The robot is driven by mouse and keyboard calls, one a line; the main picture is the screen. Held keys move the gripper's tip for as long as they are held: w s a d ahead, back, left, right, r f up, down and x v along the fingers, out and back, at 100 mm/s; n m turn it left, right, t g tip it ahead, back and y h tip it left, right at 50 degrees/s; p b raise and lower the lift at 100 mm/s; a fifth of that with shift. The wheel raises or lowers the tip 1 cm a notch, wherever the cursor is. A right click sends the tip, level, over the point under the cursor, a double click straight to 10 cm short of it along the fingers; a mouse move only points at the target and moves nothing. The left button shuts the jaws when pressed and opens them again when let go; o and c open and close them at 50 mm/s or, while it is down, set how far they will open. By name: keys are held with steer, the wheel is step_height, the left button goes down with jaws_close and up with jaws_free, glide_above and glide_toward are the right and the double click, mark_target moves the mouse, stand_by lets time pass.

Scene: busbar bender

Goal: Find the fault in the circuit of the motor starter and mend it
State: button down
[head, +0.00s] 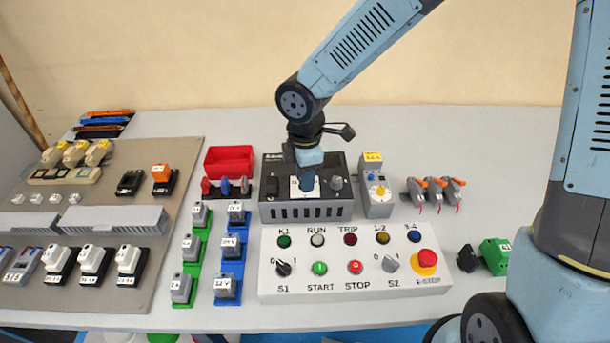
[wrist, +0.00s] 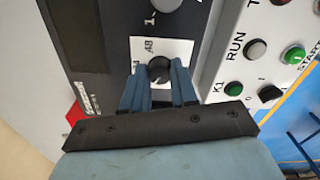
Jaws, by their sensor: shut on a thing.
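A black bench unit (head: 300,210) with a vented front stands in the middle of the table. My gripper (head: 306,184) points down over its top. In the wrist view my gripper (wrist: 160,86) is shut on a small black knob (wrist: 160,67) in a white marked plate (wrist: 180,47). The fingers hide part of the knob and plate. In front is the control panel (head: 265,270) with lamps K1, RUN, TRIP, 1-2 and 3-4, switches S1 and S2, START, STOP and a red E-STOP (head: 427,259). I cannot tell whether any lamp is lit.
A grey mounting board (head: 110,215) with several devices lies left. Labelled grey modules on green and blue bases (head: 230,262) stand beside it. A red bin (head: 229,160), a grey tester (head: 376,195) and orange-levered connectors (head: 437,188) surround the unit. The back right table is clear.

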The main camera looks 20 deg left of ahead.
steer(key=shift+m, duration=0.3)
steer(key=m, duration=1.1)
steer(key=shift+a, duration=0.1)
stand_by(0.4)
steer(key=shift+w, duration=0.1)
steer(key=c, duration=0.9)
jaws_free()
step_height(320, 180, up, 14)
steer(key=shift+f, duration=0.15)
